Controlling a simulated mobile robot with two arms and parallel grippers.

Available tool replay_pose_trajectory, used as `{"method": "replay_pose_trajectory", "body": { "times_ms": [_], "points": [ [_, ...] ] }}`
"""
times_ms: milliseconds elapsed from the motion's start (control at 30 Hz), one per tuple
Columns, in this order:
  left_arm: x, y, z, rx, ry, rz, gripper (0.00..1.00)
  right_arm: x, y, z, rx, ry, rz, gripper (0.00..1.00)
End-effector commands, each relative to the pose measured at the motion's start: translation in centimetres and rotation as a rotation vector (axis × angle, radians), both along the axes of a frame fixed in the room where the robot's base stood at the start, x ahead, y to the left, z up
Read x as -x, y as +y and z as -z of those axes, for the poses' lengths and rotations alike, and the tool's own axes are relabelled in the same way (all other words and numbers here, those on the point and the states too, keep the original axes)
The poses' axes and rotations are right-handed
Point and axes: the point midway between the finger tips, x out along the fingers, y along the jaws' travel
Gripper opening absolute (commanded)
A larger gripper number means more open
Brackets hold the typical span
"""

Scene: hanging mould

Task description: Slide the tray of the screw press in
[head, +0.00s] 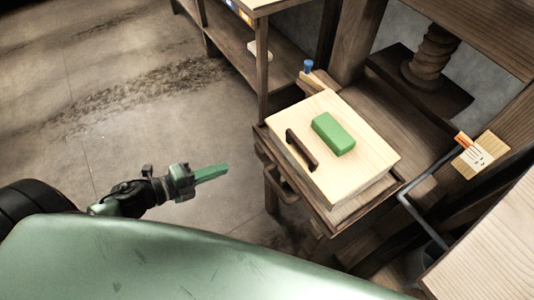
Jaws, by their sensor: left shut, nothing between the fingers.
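The screw press (345,60) stands at the right, a dark wooden frame with a thick wooden screw (430,58) above its bed. Its tray (328,200) sticks out toward the front left of the frame. A pale wooden board (365,165) with a dark handle (301,149) lies on the tray, and a green block (333,134) rests on the board. My left gripper (226,170) is shut and empty, over the floor to the left of the tray and apart from it. My right gripper is not in view.
A wooden shelf (285,62) stands behind the tray, with a blue-topped item (308,66) near its post. A small card on a wooden block (480,155) and a bent metal bar (420,215) are at the right. The floor (110,90) at left is clear.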

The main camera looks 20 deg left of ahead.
Motion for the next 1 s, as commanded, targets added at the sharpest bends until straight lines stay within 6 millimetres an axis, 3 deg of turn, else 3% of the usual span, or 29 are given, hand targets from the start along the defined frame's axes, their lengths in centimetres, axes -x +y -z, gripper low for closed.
{"method": "replay_pose_trajectory", "body": {
  "times_ms": [167, 567, 700, 1000],
  "points": [
    [-1.6, -1.2, 0.3, 0.001, -0.006, 0.002, 0.0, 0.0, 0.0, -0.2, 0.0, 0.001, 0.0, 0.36],
    [-7.7, -5.9, 2.7, 0.002, -0.004, -0.003, 0.0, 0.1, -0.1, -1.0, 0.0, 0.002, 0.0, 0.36],
    [-9.4, -7.2, 2.6, 0.002, -0.004, -0.002, 0.0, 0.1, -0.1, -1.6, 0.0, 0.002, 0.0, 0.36],
    [-10.6, -8.2, 2.9, 0.002, 0.001, -0.003, 0.0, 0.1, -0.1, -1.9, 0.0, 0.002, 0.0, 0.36]
  ]
}}
